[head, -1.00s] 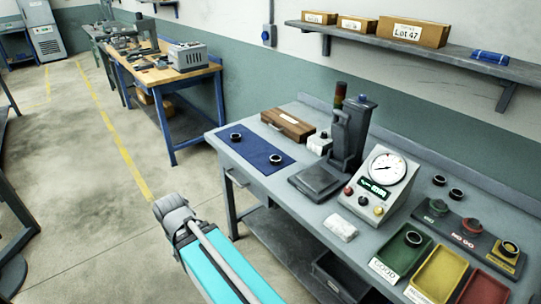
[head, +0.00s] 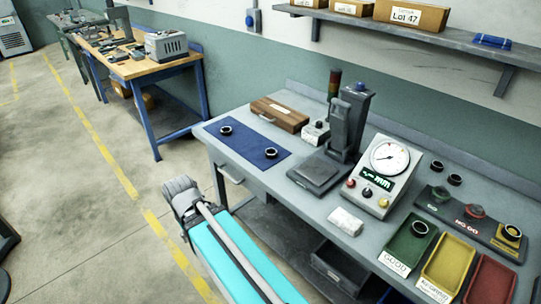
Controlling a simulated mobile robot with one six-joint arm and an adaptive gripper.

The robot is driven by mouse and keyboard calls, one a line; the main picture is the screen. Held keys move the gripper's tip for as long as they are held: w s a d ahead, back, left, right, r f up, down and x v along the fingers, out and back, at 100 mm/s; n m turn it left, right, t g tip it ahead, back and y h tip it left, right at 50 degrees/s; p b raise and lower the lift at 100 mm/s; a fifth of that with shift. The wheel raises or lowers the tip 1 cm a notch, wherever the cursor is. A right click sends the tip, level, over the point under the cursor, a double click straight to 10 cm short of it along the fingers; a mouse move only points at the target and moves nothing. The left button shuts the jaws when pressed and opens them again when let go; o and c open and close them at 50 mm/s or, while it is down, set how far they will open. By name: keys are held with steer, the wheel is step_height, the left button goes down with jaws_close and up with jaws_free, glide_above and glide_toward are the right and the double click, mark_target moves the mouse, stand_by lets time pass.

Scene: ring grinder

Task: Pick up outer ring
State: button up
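Two dark rings lie on the blue mat (head: 247,146) at the left of the grey workbench: one ring (head: 225,130) at its upper left, one ring (head: 271,153) at its lower right. Another ring (head: 419,228) sits in the green GOOD tray (head: 399,248). I cannot tell which is the outer ring. My arm shows low in the picture, below the bench's front edge and apart from the rings; the gripper's fingers do not show.
A dark press stand (head: 345,128) and a dial gauge (head: 390,165) stand mid-bench. A wooden box (head: 279,114) lies behind the mat. A yellow tray (head: 448,262), a red tray (head: 490,283) and a gauge block holder (head: 470,220) are at the right. A white cloth (head: 346,222) lies near the front edge.

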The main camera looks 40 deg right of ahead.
steer(key=o, duration=0.4)
steer(key=shift+w+d+f, duration=0.1)
steer(key=shift+w+d, duration=0.1)
steer(key=shift+o, duration=0.4)
steer(key=w+d+f+n+h+b, duration=0.1)
steer(key=w+d+n+h+b, duration=0.1)
steer(key=d, duration=0.7)
steer(key=w+n+h, duration=0.1)
steer(key=w+n, duration=0.1)
steer(key=w, duration=0.1)
steer(key=shift+t+h, duration=0.3)
steer(key=w+d+r+n+h+b, duration=0.1)
steer(key=w+d+r+n+h, duration=0.1)
steer(key=d+n, duration=0.3)
steer(key=w+d+r+n+h+b, duration=0.1)
steer(key=w+d+n+h, duration=0.3)
steer(key=d, duration=0.6)
steer(key=w+d+r+n+h+b, duration=0.2)
steer(key=w+d+n+h+b, duration=0.1)
steer(key=d+n, duration=0.3)
steer(key=shift+w+d+r+t+h, duration=0.35)
steer(key=shift+w+d+h, duration=0.15)
steer(key=shift+w+d, duration=0.25)
